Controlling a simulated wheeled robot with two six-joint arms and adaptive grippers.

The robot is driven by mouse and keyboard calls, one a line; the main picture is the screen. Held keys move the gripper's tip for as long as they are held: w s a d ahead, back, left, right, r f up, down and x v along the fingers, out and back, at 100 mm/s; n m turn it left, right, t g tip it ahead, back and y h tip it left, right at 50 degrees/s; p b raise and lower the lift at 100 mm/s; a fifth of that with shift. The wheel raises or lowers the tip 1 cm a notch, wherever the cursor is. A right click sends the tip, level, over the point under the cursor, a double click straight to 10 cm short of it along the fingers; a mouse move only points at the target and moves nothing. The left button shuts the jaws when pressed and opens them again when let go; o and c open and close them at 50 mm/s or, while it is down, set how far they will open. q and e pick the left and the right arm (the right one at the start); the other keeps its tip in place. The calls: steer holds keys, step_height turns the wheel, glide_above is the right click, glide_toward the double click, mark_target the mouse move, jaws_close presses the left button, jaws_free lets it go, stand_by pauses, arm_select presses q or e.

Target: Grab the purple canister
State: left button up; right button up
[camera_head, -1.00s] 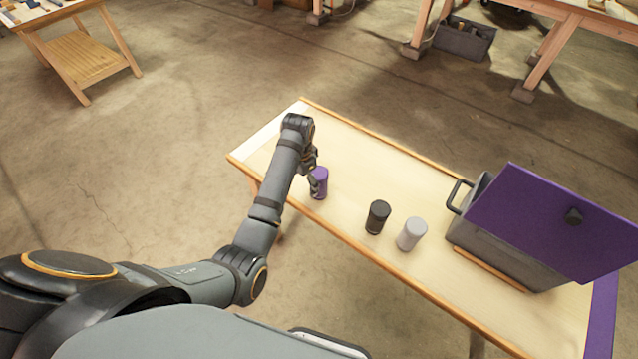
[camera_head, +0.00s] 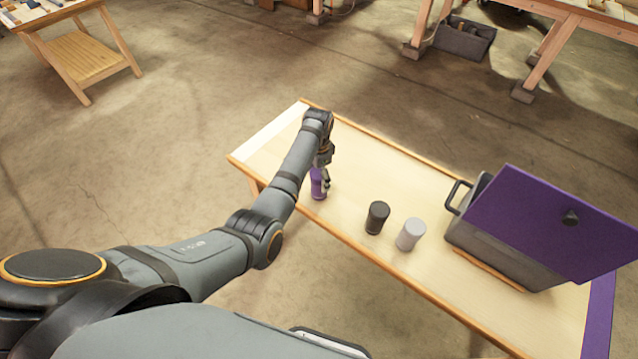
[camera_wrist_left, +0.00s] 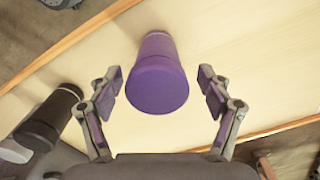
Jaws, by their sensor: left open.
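The purple canister (camera_head: 317,184) stands upright on the light wooden table (camera_head: 345,148), towards its left end. My left gripper (camera_head: 325,180) is at the canister, partly in front of it in the head view. In the left wrist view the purple canister (camera_wrist_left: 158,75) lies between the two fingers of my open left gripper (camera_wrist_left: 160,92). A gap shows on each side of the canister there, so the fingers do not touch it. My right gripper is in neither view.
A black canister (camera_head: 377,217) and a light grey canister (camera_head: 410,234) stand to the right of the purple one. A dark grey box (camera_head: 500,248) with a purple panel (camera_head: 555,225) stands at the table's right end. The table's far left part is clear.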

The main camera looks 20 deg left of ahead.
arm_select(q)
step_height(320, 180, down, 4)
steer(key=shift+s, duration=0.1)
steer(key=shift+c, duration=0.4)
steer(key=shift+r, duration=0.1)
steer(key=c, duration=1.4)
steer(key=shift+o, duration=0.2)
